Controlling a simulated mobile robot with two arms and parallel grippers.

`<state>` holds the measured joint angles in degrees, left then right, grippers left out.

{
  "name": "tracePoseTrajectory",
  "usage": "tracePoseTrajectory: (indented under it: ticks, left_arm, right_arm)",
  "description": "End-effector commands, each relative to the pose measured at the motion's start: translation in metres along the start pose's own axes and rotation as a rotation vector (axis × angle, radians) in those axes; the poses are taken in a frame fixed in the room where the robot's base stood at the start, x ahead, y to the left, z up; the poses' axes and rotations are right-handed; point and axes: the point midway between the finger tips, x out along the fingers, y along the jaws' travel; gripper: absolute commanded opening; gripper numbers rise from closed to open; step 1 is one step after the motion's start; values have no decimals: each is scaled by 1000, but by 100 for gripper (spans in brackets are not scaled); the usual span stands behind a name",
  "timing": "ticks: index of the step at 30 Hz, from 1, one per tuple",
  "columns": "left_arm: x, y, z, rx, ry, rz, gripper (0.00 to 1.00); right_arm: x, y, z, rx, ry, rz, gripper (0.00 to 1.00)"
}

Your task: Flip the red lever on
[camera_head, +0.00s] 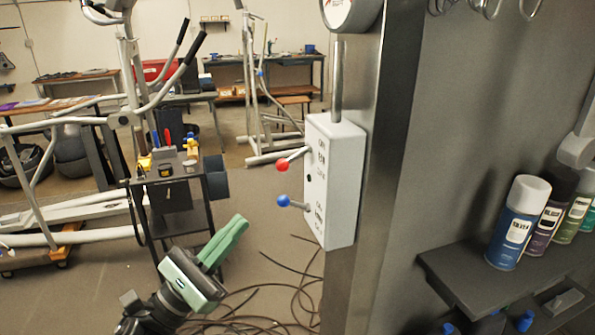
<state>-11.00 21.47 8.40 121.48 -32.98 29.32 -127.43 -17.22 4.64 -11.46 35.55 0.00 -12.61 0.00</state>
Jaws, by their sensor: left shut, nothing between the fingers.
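The red lever (283,166) is a metal rod with a red ball knob, sticking out to the left from the upper part of a grey switch box (339,185). Its rod slopes down from the box to the knob. A lever with a blue knob (283,200) sits below it on the same box. My left gripper (240,222), green, is shut and empty, below and to the left of both knobs and apart from them. It points up and to the right. My right gripper does not show.
The box is mounted on a metal post (372,150). A shelf (470,290) with several spray cans (518,222) is at the right. A black tool cart (177,200) stands behind my left gripper. Cables (275,295) lie on the floor. Open space lies left of the knobs.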

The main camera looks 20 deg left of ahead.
Motion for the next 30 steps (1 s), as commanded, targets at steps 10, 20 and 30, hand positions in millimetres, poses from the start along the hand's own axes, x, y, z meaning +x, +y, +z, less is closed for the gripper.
tracePoseTrajectory:
  ticks: [10,20,30]
  left_arm:
    - [9,-12,37,164,-70,-56,0]
    - [23,-11,40,159,-70,-54,0]
    - [84,-13,46,158,-70,-54,0]
  right_arm:
    - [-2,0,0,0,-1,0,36]
    - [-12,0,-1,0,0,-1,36]
    - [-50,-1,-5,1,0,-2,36]
